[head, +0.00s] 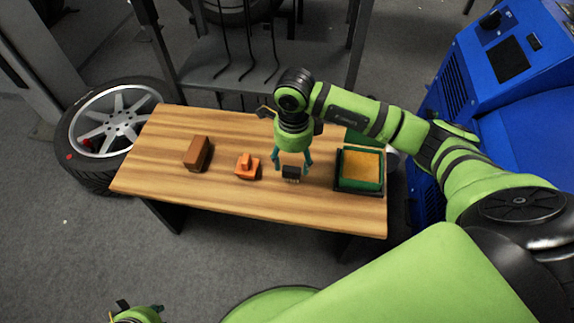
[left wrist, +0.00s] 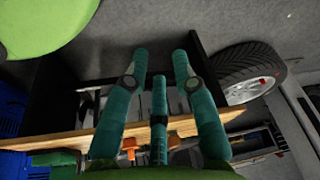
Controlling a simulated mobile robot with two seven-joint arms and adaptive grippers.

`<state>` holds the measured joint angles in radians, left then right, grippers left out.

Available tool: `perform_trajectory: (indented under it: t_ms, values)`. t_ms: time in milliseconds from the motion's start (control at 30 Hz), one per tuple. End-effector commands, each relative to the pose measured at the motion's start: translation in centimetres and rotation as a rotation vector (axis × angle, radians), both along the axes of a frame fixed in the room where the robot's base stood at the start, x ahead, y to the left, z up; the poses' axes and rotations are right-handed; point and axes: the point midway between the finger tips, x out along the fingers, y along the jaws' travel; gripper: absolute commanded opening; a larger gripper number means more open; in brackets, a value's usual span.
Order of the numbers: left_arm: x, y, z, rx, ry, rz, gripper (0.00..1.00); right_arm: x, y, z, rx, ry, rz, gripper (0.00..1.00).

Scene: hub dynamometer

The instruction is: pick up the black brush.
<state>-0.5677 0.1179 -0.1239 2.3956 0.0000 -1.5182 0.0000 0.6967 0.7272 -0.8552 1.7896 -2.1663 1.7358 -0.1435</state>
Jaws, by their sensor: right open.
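The black brush (head: 291,172) is a small dark block with pale bristles along its lower edge, on the wooden table (head: 225,195) near its front right part. My right gripper (head: 292,168) is open right above it, pointing down, with its teal fingers to either side of the brush. I cannot tell whether the fingers touch it. My left gripper (head: 135,314) shows only partly at the bottom left, far from the brush. In the left wrist view its teal fingers (left wrist: 160,65) stand apart with nothing between them.
An orange block with a knob (head: 246,167) sits left of the brush, and a brown block (head: 198,153) farther left. A green box with a yellow-orange inside (head: 361,188) stands to the right. A wheel (head: 105,125) lies left of the table; a blue machine (head: 500,60) stands right.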

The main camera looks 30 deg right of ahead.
Motion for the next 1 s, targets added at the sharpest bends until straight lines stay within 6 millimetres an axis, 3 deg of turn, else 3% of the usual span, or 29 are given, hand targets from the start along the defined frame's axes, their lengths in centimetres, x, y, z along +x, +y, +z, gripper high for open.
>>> perform_trajectory:
  t_ms: [167,400,767,800,933,1000]
  values:
    - [-0.1,0.0,1.3,-0.002,-0.025,-0.001,0.27,0.1,0.3,-2.5,0.004,0.002,0.0,0.63]
    - [3.8,-1.3,2.9,-0.033,-0.224,-0.026,0.27,0.3,0.4,-4.9,0.005,0.0,0.001,0.63]
    - [5.0,-1.7,3.6,-0.044,-0.288,-0.033,0.27,0.3,0.3,-5.5,0.005,-0.001,0.0,0.63]
    - [5.0,-1.7,3.6,-0.043,-0.287,-0.033,0.27,0.3,0.3,-5.5,0.005,-0.001,0.0,0.59]
    - [5.0,-1.7,3.6,-0.043,-0.287,-0.033,0.27,0.3,0.3,-5.4,0.005,-0.001,0.0,0.07]
    - [5.0,-1.7,3.6,-0.043,-0.286,-0.033,0.27,0.3,0.3,-5.4,0.005,-0.001,0.0,0.02]
